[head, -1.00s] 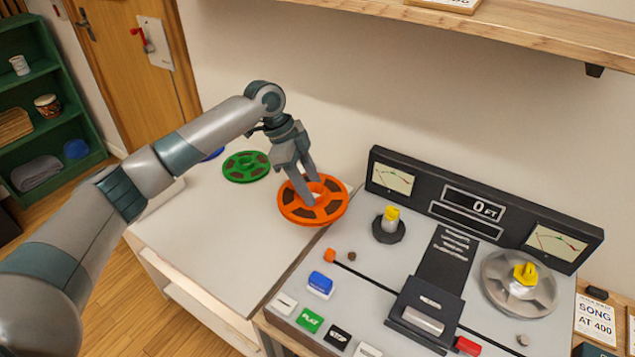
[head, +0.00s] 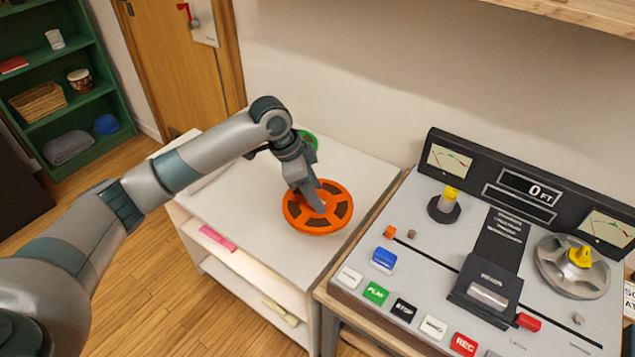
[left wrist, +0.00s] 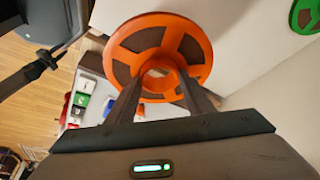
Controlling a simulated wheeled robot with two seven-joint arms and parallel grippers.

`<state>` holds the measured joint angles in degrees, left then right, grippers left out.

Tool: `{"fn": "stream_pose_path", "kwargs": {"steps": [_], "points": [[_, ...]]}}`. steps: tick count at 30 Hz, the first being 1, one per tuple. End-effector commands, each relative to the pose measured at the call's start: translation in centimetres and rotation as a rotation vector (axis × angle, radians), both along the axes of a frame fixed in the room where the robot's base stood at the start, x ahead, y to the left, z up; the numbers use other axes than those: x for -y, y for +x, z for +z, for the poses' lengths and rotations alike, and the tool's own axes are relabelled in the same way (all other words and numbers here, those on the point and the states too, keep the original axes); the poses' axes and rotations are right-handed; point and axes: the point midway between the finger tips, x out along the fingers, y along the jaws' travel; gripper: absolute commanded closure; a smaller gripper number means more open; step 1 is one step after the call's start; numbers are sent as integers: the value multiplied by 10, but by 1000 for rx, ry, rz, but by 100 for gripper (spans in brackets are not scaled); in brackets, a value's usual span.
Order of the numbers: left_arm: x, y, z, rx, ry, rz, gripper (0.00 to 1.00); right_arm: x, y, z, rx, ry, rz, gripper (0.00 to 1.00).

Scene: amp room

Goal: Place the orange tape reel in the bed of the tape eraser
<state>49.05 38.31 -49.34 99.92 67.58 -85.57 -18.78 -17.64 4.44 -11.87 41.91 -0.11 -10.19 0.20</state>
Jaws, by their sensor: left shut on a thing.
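The orange tape reel (head: 296,214) is over the white cabinet top in the head view. My left gripper (head: 318,206) is shut on it near its hub, and the reel looks slightly tilted. In the left wrist view the two fingers (left wrist: 158,92) reach to the hub of the orange reel (left wrist: 128,38). I cannot tell how far the reel is above the cabinet top. No tape eraser can be made out in these frames. My right gripper is not in view.
A tape machine (head: 455,270) with buttons, meters and a silver reel (head: 560,278) stands at the right. The white cabinet top (head: 240,205) is mostly clear. Green shelves (head: 85,105) stand far left.

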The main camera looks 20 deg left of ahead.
Motion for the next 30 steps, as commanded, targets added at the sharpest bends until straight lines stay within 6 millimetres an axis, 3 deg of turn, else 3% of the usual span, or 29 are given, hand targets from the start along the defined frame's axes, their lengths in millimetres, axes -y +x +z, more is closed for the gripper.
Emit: {"fn": "stream_pose_path", "kwargs": {"steps": [8, 16, 24, 30], "points": [[-2, -29, -17, 1, 4, 225, 85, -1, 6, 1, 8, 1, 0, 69], [-4, -69, -29, 4, 9, 599, 85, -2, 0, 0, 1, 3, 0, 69], [-8, -102, -28, 13, 3, 963, 85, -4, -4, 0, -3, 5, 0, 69], [-12, -115, -25, 21, -7, 1112, 85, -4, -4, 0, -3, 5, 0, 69]]}}
